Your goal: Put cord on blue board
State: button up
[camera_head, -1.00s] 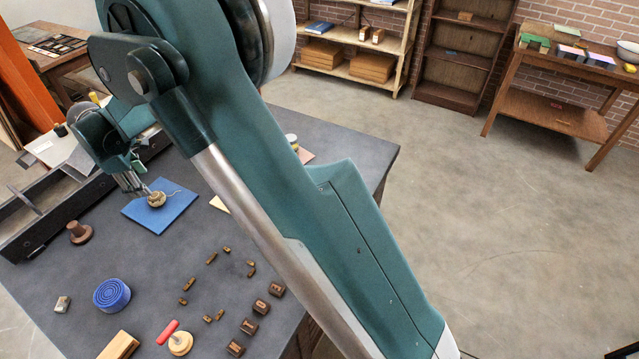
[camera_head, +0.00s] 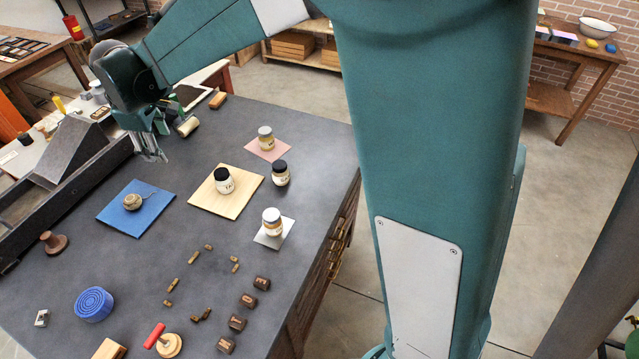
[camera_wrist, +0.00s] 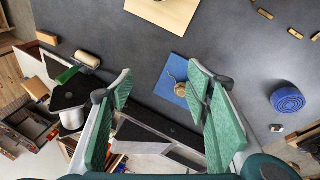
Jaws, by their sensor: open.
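A ball of tan cord (camera_head: 132,202) with a loose end rests on the blue board (camera_head: 120,225), which lies flat on the dark table. The cord also shows in the wrist view (camera_wrist: 181,90), on the blue board (camera_wrist: 168,88) and partly behind a finger. My gripper (camera_head: 150,157) is in the air behind the blue board, apart from the cord. In the wrist view my gripper (camera_wrist: 160,105) has its green-padded fingers spread wide with nothing between them.
A wooden board (camera_head: 240,195) carries a black-lidded jar (camera_head: 223,181). Another jar (camera_head: 265,139) stands on a pink board, one (camera_head: 271,221) on a grey board. A blue coil (camera_head: 94,304) and a brown knob (camera_head: 54,242) are nearer. A dark press bed (camera_head: 75,175) edges the left.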

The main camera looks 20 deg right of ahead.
jog(key=s+d+r+m+t, duration=0.1)
jog(key=s+d+r+m, duration=0.25)
jog(key=s+d, duration=0.55)
jog(key=s+d+r+m, duration=0.3)
jog(key=s+d+r, duration=0.25)
jog(key=d, duration=0.85)
jog(key=s+d+f+m+t, duration=0.1)
jog(key=s+d+f+m, duration=0.2)
jog(key=s+d, duration=0.4)
jog(key=s+d+f+m+t, duration=0.1)
jog(key=s+d+f+m, duration=0.2)
jog(key=s+d, duration=0.4)
jog(key=s+m, duration=0.1)
jog(key=s, duration=0.5)
jog(key=shift+s+d, duration=0.2)
jog(key=shift+d, duration=0.15)
notch_tip(320, 180, down, 8)
jog(key=b, duration=0.7)
jog(key=shift+r, duration=0.25)
